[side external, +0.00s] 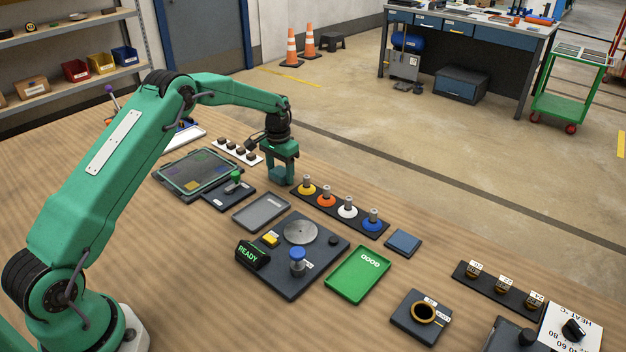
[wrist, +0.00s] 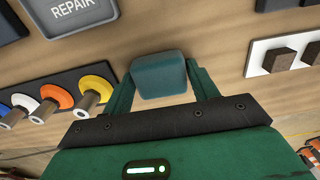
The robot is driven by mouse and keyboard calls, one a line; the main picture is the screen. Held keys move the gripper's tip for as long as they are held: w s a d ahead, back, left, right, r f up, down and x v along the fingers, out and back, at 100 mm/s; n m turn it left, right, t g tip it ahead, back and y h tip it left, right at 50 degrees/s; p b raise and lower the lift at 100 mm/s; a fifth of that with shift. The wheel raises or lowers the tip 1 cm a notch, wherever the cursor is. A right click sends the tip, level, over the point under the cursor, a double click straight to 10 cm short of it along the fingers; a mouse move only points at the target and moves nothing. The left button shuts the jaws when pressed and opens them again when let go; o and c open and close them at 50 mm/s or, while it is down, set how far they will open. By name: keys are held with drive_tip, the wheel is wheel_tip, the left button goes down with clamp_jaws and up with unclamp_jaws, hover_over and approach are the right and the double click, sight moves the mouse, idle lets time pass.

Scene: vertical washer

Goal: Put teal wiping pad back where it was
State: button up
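The teal wiping pad (wrist: 158,75) is a small rounded block between the two fingers of my gripper (wrist: 160,85) in the wrist view. Both fingers meet its sides, so my gripper is shut on it. In the side view my gripper (side external: 290,181) points down, low over the wooden table, behind the left end of the row of coloured knobs. I cannot tell whether the pad touches the table.
A black strip (side external: 346,221) with yellow, orange, white and blue knobs lies close by. A white strip of dark blocks (side external: 237,152) is on the other side. A grey tray (side external: 261,212), green tray (side external: 358,276) and flat blue square (side external: 403,242) lie nearer the front.

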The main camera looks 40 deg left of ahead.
sight(280, 171)
drive_tip(key=shift+o, duration=1.4)
wheel_tip(280, 171, up, 12)
drive_tip(key=shift+r, duration=0.2)
